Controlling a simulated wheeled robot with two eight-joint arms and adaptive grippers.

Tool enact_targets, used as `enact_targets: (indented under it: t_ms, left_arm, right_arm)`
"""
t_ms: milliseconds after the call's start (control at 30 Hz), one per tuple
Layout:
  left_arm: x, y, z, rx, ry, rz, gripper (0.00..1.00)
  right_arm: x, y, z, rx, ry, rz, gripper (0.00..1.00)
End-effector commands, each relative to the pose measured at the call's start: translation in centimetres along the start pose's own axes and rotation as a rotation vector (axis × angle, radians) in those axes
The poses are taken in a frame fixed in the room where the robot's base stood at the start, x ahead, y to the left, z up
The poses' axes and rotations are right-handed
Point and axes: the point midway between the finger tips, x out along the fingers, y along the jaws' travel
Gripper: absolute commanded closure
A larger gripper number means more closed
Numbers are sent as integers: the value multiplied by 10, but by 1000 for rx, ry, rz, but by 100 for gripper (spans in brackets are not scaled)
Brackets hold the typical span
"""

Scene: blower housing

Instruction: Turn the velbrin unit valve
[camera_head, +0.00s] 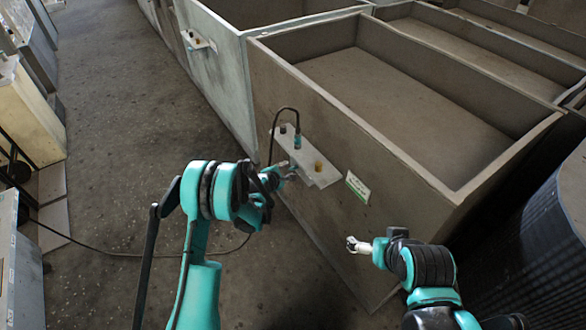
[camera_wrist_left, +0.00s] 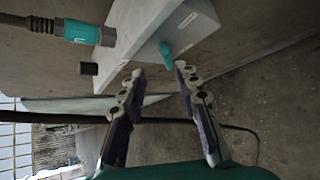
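A pale unit (camera_head: 306,158) is mounted on the side wall of a brown-grey open box. It shows in the left wrist view as a grey block (camera_wrist_left: 145,35) with a small teal handle (camera_wrist_left: 167,52), which looks like the valve. My left gripper (camera_head: 290,172) is close to the unit's lower left side. In the left wrist view its two fingers (camera_wrist_left: 159,74) are apart with nothing between them, and the teal handle is just beyond the tips. The fingers do not visibly touch it. My right gripper (camera_head: 354,245) is beside the box wall, lower right; its opening is too small to judge.
A black cable ends in a teal connector (camera_wrist_left: 88,32) on the unit. A brass-coloured knob (camera_head: 319,165) and a green-white label (camera_head: 357,187) are nearby. The open box (camera_head: 420,150) stands beside similar boxes. A dark ribbed cylinder (camera_head: 530,260) is at right. Floor (camera_head: 120,100) at left is largely clear.

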Motion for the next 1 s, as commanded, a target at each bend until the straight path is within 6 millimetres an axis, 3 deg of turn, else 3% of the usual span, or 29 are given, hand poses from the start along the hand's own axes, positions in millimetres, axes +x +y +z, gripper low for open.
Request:
enact_targets:
  t_ms: [200,600,1000]
  left_arm:
    - [19,-13,-6,-66,-11,7,68]
    - [80,-13,-7,-64,-11,7,68]
    - [90,-11,-5,-62,-10,7,68]
  right_arm:
    - [2,0,1,0,0,0,0]
    - [20,0,14,0,0,0,0]
    - [22,0,16,0,0,0,0]
